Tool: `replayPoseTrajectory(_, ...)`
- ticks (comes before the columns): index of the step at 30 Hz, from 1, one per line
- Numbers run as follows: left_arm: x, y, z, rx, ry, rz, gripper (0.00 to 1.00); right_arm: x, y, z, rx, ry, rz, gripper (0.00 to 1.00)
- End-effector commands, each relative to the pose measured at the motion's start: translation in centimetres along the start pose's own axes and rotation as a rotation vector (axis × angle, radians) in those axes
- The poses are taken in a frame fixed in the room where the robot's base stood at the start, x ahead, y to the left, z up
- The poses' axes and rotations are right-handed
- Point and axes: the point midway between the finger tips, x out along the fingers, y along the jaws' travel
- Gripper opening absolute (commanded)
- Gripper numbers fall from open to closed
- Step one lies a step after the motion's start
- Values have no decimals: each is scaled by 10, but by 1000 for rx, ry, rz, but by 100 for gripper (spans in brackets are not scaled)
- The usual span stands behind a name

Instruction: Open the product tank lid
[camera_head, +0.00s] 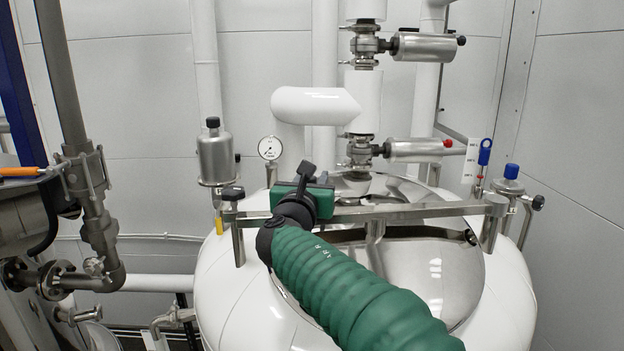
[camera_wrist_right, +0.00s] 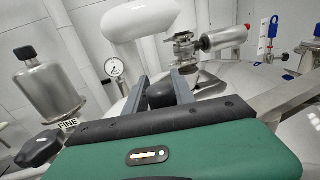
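The white product tank (camera_head: 235,285) fills the lower middle of the head view. Its shiny round steel lid (camera_head: 425,275) lies on top and looks shut. A steel bar (camera_head: 420,211) crosses above it, with a black knob (camera_head: 233,193) at the left end; this knob also shows in the wrist view (camera_wrist_right: 40,149). My green right arm reaches over the lid. Its gripper (camera_wrist_right: 160,82) is above the left part of the bar. The fingers are apart, with a dark rounded part between them; I cannot tell whether they touch it. My left gripper is out of view.
A gauge (camera_head: 270,148) and a steel canister (camera_head: 216,157) stand behind the tank at the left. A white pipe with valves (camera_head: 415,150) rises behind the lid. A blue-capped fitting (camera_head: 511,178) stands at the right. Steel piping (camera_head: 95,210) is at the far left.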

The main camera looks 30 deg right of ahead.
Motion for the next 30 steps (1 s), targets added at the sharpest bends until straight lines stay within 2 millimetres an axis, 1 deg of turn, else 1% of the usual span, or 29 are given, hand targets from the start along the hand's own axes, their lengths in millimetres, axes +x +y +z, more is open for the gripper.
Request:
replayPoseTrajectory(1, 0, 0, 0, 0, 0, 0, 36, -1, 7, 1, -1, -1, 19, 5)
replayPoseTrajectory(2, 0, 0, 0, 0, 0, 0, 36, 0, 7, 0, 0, 0, 21, 2)
replayPoseTrajectory(3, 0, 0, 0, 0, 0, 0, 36, 2, 6, 0, 1, 1, 23, 0)
replayPoseTrajectory(30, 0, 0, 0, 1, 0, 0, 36, 2, 6, -7, -2, 11, 22, 0)
